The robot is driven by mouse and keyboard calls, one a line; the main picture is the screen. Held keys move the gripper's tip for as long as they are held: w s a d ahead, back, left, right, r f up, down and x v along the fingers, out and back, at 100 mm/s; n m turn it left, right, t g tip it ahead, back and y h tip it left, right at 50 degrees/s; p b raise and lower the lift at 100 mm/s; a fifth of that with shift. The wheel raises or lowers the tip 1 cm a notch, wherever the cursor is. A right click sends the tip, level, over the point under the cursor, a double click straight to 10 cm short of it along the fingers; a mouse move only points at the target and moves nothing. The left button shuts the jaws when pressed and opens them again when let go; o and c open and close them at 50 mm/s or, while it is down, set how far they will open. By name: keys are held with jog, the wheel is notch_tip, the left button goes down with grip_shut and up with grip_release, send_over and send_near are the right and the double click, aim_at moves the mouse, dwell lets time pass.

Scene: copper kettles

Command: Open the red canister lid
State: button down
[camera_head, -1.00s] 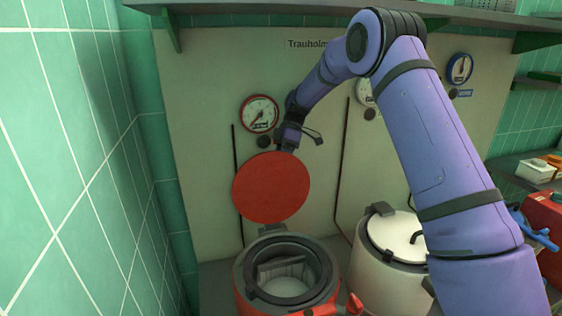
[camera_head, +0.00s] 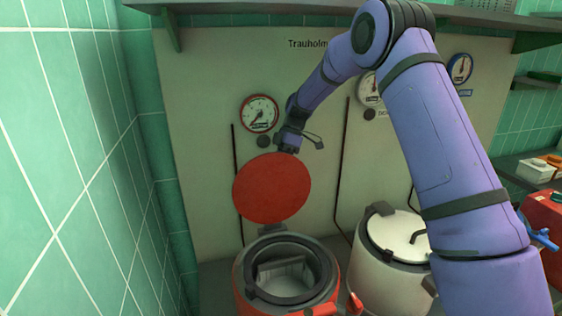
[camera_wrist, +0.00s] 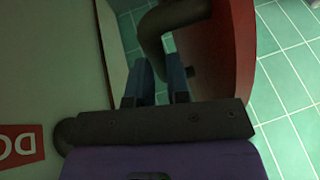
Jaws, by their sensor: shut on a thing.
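The red canister (camera_head: 246,302) stands at the lower middle of the head view, its dark-rimmed mouth uncovered and its inside showing. Its round red lid (camera_head: 270,188) is raised and tilted steeply above the back of the rim; I cannot tell whether a hinge joins them. My gripper (camera_head: 289,149) is at the lid's upper edge, partly hidden behind it. In the wrist view, my gripper's blue fingers (camera_wrist: 157,72) are around a dark curved handle (camera_wrist: 152,32) beside the red lid (camera_wrist: 216,55).
A white canister (camera_head: 375,285) with a closed pale lid (camera_head: 397,233) stands to the right. Gauges (camera_head: 260,114) and dark pipes are on the panel behind. A green tiled wall (camera_head: 70,170) bounds the left.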

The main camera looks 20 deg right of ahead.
aim_at(288, 169)
jog(key=s+t, duration=0.1)
jog(key=s, duration=0.5)
jog(key=shift+s+r+t, duration=0.15)
jog(key=shift+s+t, duration=0.05)
jog(key=shift+t, duration=0.2)
jog(key=c, duration=1.1)
grip_release()
jog(key=v, duration=1)
jog(key=shift+r, duration=0.4)
jog(key=shift+d, duration=0.15)
